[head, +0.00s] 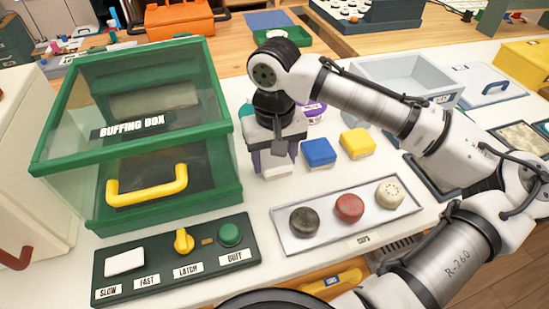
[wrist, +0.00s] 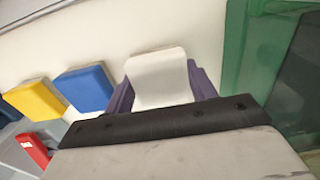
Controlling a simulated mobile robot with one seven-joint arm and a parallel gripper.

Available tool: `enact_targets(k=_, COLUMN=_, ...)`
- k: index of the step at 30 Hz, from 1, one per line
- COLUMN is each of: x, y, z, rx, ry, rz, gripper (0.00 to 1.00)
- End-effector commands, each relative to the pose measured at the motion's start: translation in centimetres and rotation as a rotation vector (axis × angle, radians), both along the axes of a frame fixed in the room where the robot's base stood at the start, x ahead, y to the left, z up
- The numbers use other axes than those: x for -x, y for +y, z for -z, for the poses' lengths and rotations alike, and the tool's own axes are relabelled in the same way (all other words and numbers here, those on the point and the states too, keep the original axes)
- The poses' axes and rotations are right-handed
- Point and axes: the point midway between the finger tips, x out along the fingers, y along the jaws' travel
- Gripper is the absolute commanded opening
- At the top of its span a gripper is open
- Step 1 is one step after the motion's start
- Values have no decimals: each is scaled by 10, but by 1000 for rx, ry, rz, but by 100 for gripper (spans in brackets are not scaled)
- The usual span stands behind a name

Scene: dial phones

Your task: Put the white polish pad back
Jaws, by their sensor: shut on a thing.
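The white polish pad (head: 278,170) is between the purple fingers of my gripper (head: 271,160), low over the white counter beside the blue pad. The gripper is shut on it. In the wrist view the white pad (wrist: 158,78) sits between the purple fingers of my gripper (wrist: 160,85). I cannot tell whether the pad touches the counter. The blue pad (head: 318,152) and the yellow pad (head: 357,143) stand in a row to its right in the head view. In the wrist view the blue pad (wrist: 85,88) and yellow pad (wrist: 37,101) are to its left.
The green-framed buffing box (head: 218,190) stands close to the left of my gripper. In front are a control panel (head: 170,277) and a metal tray (head: 300,243) of three round caps. A grey bin (head: 392,65) stands behind my arm.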

Motion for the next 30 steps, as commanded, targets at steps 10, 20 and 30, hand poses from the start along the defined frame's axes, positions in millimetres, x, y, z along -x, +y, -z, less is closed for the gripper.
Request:
enact_targets(k=10, x=0, y=0, z=6, rx=0, ry=0, rz=-1, gripper=35)
enact_targets(k=20, x=0, y=0, z=8, rx=1, ry=-1, rz=-1, gripper=78)
enact_targets(k=30, x=0, y=0, z=0, rx=1, ry=-1, rz=-1, gripper=78)
